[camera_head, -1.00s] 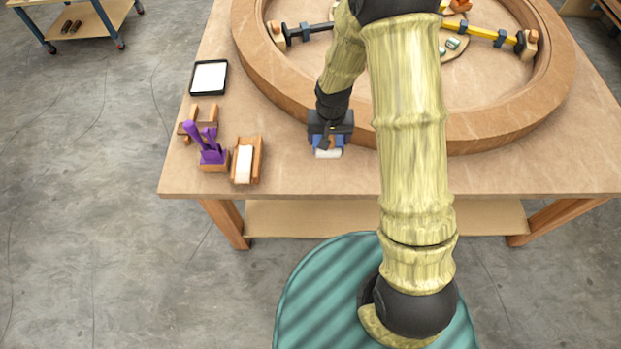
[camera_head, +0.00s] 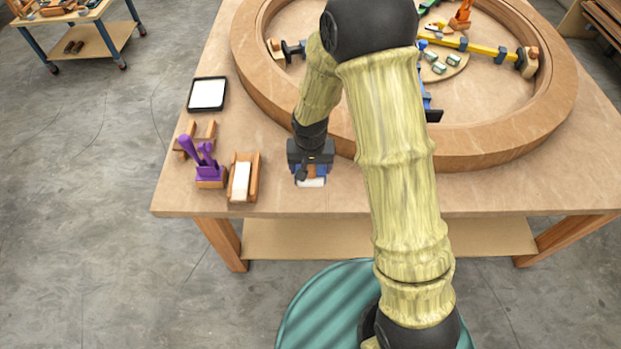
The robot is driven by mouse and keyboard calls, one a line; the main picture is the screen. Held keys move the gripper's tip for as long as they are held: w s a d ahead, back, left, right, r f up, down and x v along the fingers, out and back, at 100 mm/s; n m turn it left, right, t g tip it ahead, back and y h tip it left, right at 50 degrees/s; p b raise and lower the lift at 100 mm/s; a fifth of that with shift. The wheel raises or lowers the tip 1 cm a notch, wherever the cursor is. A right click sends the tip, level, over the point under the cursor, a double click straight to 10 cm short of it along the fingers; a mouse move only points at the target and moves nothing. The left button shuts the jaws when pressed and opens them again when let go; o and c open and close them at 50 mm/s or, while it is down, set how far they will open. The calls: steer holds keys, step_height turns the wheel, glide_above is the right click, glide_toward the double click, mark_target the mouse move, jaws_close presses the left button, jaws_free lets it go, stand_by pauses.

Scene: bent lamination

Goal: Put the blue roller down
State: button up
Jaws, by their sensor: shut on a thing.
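My gripper (camera_head: 309,172) is shut on the blue roller (camera_head: 311,182), near the front of the table and left of my arm. The roller's pale end and some blue show below the jaws; most of it is hidden by the gripper. I cannot tell whether the roller touches the table. To its left is a wooden trough (camera_head: 253,180) with a white strip inside. Further left is a small wooden stand (camera_head: 209,131) with upright posts and nothing visible resting on it.
A wooden block (camera_head: 211,183) holding purple-handled tools stands left of the trough. A black-framed white tray (camera_head: 208,93) lies behind. A large wooden ring (camera_head: 500,148) fills the back and right of the table (camera_head: 440,196). Bare tabletop lies between trough and gripper.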

mark_target(311, 181)
steer(key=shift+f, duration=0.55)
step_height(311, 181, down, 4)
steer(key=shift+f, duration=0.15)
steer(key=shift+f, duration=0.35)
steer(key=shift+s+f+b, duration=0.1)
steer(key=shift+f+b, duration=0.15)
steer(key=shift+b, duration=0.15)
steer(key=shift+c, duration=1.3)
steer(key=o, duration=1.3)
